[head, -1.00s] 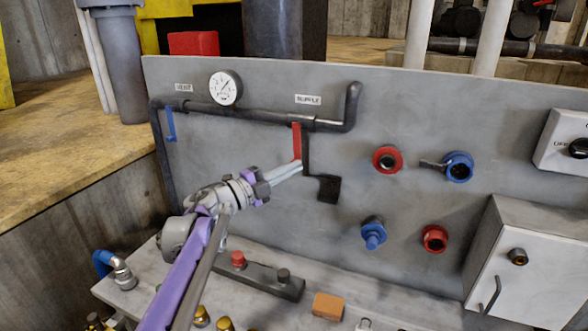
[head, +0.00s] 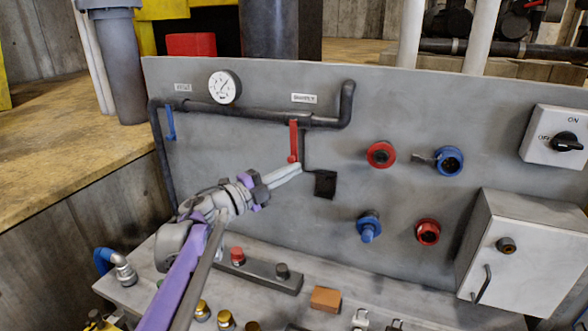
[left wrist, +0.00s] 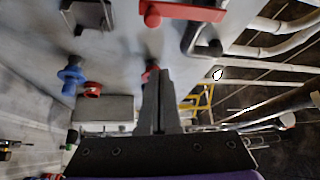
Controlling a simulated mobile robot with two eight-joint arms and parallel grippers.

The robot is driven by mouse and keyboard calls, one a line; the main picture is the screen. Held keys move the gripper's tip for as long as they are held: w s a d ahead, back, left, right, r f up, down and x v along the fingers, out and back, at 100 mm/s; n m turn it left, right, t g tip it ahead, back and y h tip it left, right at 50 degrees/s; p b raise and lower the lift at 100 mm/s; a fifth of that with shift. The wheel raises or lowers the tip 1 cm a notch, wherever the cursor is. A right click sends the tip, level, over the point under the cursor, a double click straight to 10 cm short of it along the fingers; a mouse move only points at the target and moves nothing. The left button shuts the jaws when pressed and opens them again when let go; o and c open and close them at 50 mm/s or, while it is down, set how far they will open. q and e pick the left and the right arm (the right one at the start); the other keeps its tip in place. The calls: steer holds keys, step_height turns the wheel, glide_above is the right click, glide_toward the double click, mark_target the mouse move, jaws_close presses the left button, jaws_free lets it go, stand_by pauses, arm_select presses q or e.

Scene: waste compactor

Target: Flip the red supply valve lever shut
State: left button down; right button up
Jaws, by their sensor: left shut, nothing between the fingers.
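The red supply valve lever (head: 293,140) hangs straight down from the dark pipe below the supply label (head: 304,98). It also shows at the top of the left wrist view (left wrist: 185,12). My left gripper (head: 298,168) is shut and empty, its fingertips just below and slightly right of the lever's lower end in the head view. Its fingers (left wrist: 160,85) point toward the panel in the left wrist view. Whether they touch the lever I cannot tell. My right gripper is not in view.
A blue vent lever (head: 170,122) and a gauge (head: 224,87) are to the left. Red (head: 381,154) and blue (head: 449,161) fittings sit to the right, with a grey cabinet (head: 520,250). A black plate (head: 325,185) hangs beside the gripper. The bench holds an orange block (head: 326,299).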

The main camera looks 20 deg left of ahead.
arm_select(q)
steer(key=v, duration=0.6)
steer(key=shift+a+b, duration=0.35)
steer(key=shift+b, duration=0.1)
steer(key=shift+w+f, duration=0.1)
